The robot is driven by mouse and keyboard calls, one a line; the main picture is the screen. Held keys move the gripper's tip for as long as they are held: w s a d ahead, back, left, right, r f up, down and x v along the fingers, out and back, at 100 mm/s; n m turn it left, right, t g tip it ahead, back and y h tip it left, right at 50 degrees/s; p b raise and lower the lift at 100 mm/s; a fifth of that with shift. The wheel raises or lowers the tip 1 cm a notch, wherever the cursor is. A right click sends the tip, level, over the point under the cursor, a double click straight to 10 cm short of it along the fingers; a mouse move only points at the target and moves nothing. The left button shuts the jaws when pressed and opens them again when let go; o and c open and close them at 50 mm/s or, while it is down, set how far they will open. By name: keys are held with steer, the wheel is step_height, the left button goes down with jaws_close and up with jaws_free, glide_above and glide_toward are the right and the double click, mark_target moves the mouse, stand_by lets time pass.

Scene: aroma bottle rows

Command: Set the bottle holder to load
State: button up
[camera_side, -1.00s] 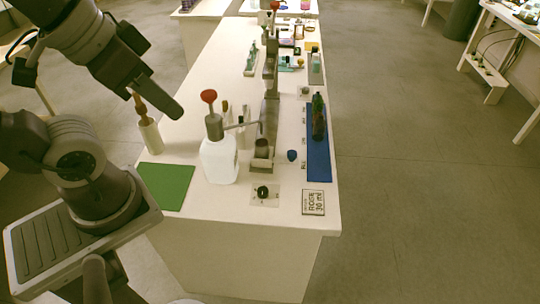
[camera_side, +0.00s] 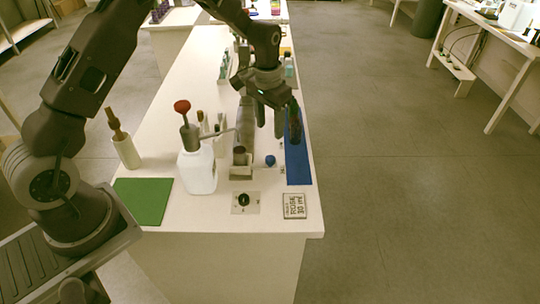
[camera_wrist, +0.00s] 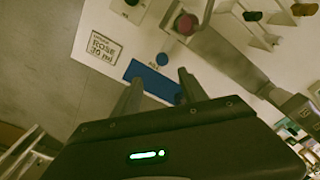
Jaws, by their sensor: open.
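The bottle holder (camera_side: 241,172) is a small metal block at the near end of a grey column on the white bench. In the wrist view the holder (camera_wrist: 172,24) has a round reddish opening. A black knob (camera_side: 244,200) sits on a small marked plate in front of it; it also shows at the wrist view's top edge (camera_wrist: 131,2). The knob's setting is too small to read. My gripper (camera_side: 269,124) is open and empty, pointing down behind and right of the holder. Its spread fingers (camera_wrist: 160,92) show the blue mat between them, and it touches neither holder nor knob.
A white pump bottle (camera_side: 199,171) with a red top stands left of the holder. A dark bottle (camera_side: 295,126) stands on the blue mat (camera_side: 298,168), close to my gripper. A blue cap (camera_side: 270,160), a sign (camera_side: 294,206) and a green mat (camera_side: 143,201) lie nearby.

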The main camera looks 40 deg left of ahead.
mark_target(270, 158)
steer(key=shift+g, duration=0.3)
steer(key=f, duration=1.2)
steer(key=shift+w+a+f, duration=0.25)
steer(key=shift+w+f, duration=0.15)
jaws_close()
